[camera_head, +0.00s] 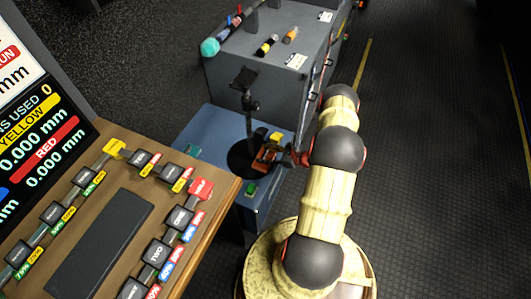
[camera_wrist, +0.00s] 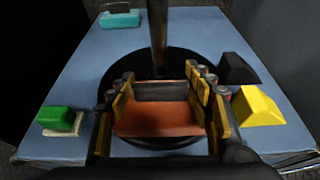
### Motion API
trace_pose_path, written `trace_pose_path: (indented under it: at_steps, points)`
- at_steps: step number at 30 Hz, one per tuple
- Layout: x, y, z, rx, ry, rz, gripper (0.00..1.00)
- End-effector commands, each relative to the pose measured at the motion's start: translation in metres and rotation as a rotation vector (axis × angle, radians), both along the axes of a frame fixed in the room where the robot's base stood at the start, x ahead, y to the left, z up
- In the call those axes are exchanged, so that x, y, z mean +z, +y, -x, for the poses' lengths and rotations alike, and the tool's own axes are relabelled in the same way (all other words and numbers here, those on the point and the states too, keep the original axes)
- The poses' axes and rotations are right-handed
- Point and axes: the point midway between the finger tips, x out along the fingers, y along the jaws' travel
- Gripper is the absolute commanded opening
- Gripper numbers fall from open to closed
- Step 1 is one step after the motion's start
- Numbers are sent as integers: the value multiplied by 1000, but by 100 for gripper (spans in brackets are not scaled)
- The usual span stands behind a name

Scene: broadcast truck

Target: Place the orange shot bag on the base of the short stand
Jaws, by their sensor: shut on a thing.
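The orange shot bag (camera_wrist: 158,118) is between the fingers of my gripper (camera_wrist: 165,105), which is shut on it. In the wrist view the bag is over the front part of the round black base of the short stand (camera_wrist: 193,67), in front of the pole (camera_wrist: 157,35). I cannot tell whether it touches the base. In the head view the bag (camera_head: 265,157) and my gripper (camera_head: 268,155) are at the right side of the stand base (camera_head: 236,163). The stand's pole (camera_head: 249,120) rises upright to a dark flat top.
The stand is on a blue surface (camera_wrist: 100,72). Around it are a green block (camera_wrist: 56,119), a yellow block (camera_wrist: 257,106), a black block (camera_wrist: 236,69) and a teal item (camera_wrist: 120,17). A grey case (camera_head: 265,65) stands behind. A control desk (camera_head: 120,200) is at left.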

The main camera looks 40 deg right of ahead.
Motion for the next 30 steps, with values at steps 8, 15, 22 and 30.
trace_pose_path:
  at_steps: [8, 15, 22, 30]
  points:
    - [2, -2, -1, 1, -4, 3, 0]
    - [-1, -1, 0, 0, -1, 0, 60]
    - [-1, -1, 0, 0, -1, 0, 70]
    - [1, -1, 0, 0, -1, 0, 70]
